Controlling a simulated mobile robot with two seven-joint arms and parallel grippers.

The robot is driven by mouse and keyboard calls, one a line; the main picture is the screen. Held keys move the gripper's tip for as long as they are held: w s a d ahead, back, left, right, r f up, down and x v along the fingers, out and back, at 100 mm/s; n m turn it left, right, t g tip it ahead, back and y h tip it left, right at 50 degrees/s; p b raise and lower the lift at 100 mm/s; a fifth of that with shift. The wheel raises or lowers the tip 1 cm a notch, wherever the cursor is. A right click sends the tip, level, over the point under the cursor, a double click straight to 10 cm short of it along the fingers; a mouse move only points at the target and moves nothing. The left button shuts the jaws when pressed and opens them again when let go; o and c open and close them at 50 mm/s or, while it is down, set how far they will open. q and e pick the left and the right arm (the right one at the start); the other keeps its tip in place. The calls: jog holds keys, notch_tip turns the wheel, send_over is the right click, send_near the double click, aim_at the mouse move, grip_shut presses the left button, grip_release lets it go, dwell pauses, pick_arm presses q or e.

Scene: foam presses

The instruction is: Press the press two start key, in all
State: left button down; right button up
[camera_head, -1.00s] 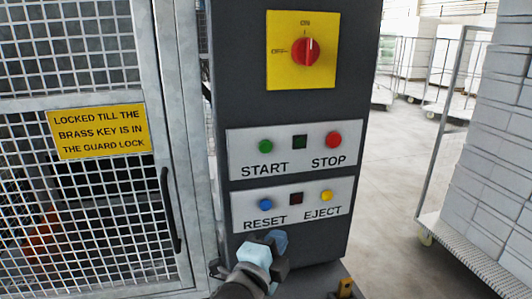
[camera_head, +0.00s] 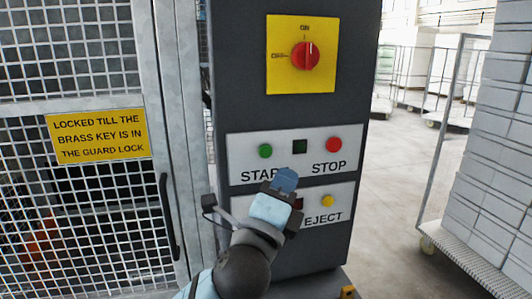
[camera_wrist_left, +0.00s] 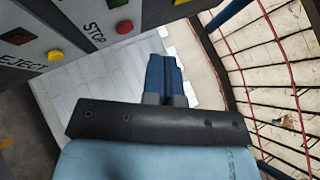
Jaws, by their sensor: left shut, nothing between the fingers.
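The start key is a green round button (camera_head: 265,151) at the left of the upper white plate on the dark press cabinet (camera_head: 235,100). Its START label is partly covered by my left gripper. A small dark square lamp (camera_head: 300,147) and the red STOP button (camera_head: 334,145) sit to its right. My left gripper (camera_head: 287,178) is shut and empty, its blue fingertips just below and right of the start key, in front of the plate's lower edge. My right gripper is not in view.
Below is the plate with the yellow EJECT button (camera_head: 328,201); my arm hides RESET. A red rotary switch (camera_head: 306,53) on yellow is above. A mesh guard door (camera_head: 160,130) with a yellow sign (camera_head: 98,135) stands left. A loaded trolley (camera_head: 490,265) stands right.

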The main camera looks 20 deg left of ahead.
aim_at(265, 152)
pick_arm(q)
jog(key=shift+w+a+b, duration=0.15)
jog(key=shift+w+a, duration=0.65)
jog(key=shift+w, duration=0.35)
jog(key=shift+w+a+b, duration=0.15)
jog(key=shift+w+a, duration=0.65)
jog(key=shift+w, duration=0.4)
jog(key=shift+w+a+b, duration=0.15)
jog(key=shift+w+a, duration=0.65)
jog(key=shift+w, duration=0.35)
jog(key=shift+w+a, duration=0.2)
jog(key=shift+w, duration=0.15)
